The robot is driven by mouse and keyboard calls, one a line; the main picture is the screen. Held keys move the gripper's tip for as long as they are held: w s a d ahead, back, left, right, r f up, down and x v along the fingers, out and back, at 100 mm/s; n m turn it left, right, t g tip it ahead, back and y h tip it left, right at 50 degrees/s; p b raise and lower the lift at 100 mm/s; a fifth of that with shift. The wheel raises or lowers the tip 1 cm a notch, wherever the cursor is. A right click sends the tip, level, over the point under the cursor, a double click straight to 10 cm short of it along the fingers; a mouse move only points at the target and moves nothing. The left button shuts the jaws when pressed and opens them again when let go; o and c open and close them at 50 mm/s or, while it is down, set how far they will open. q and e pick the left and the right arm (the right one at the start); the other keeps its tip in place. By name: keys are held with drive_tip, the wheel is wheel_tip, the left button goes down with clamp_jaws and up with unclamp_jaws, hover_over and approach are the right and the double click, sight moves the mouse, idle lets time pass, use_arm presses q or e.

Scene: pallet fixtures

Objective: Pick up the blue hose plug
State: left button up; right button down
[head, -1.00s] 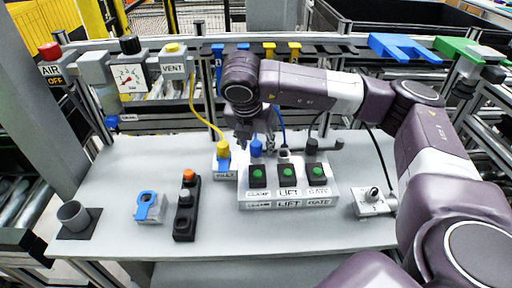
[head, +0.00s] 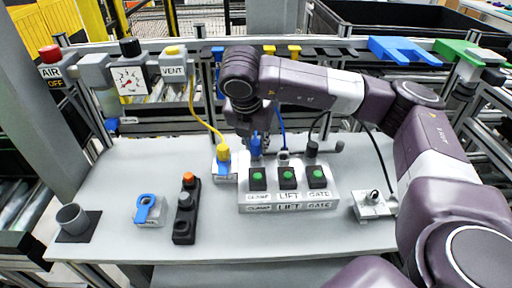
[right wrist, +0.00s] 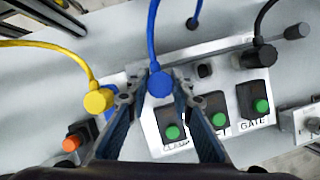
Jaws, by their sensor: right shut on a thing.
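The blue hose plug (head: 255,146) is at the CLAMP end of the grey panel box (head: 290,203), behind that station's green button. In the right wrist view the round blue plug (right wrist: 160,84) sits between my right fingertips, with its blue hose running up and away. My right gripper (head: 254,138) is shut on the plug from above; its fingers (right wrist: 156,88) also show in the wrist view, one on each side. Whether the plug is still seated in its socket is hidden. My left gripper is not in view.
A yellow plug (head: 223,153) with its hose stands just left of the blue one. A black plug (head: 311,149) stands at the GATE end. A button pendant (head: 185,212), a blue-tagged block (head: 149,209) and a grey cup (head: 72,217) stand on the left of the table.

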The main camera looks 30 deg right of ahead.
wheel_tip(320, 180, up, 6)
drive_tip(key=shift+w+r+b, duration=0.1)
drive_tip(key=shift+b, duration=0.4)
wheel_tip(320, 180, up, 12)
drive_tip(key=p, duration=0.2)
drive_tip(key=shift+r, duration=0.25)
wheel_tip(320, 180, up, 5)
drive_tip(key=p, duration=0.5)
hover_over(255, 142)
drive_tip(key=shift+d, duration=0.1)
drive_tip(key=shift+d, duration=0.1)
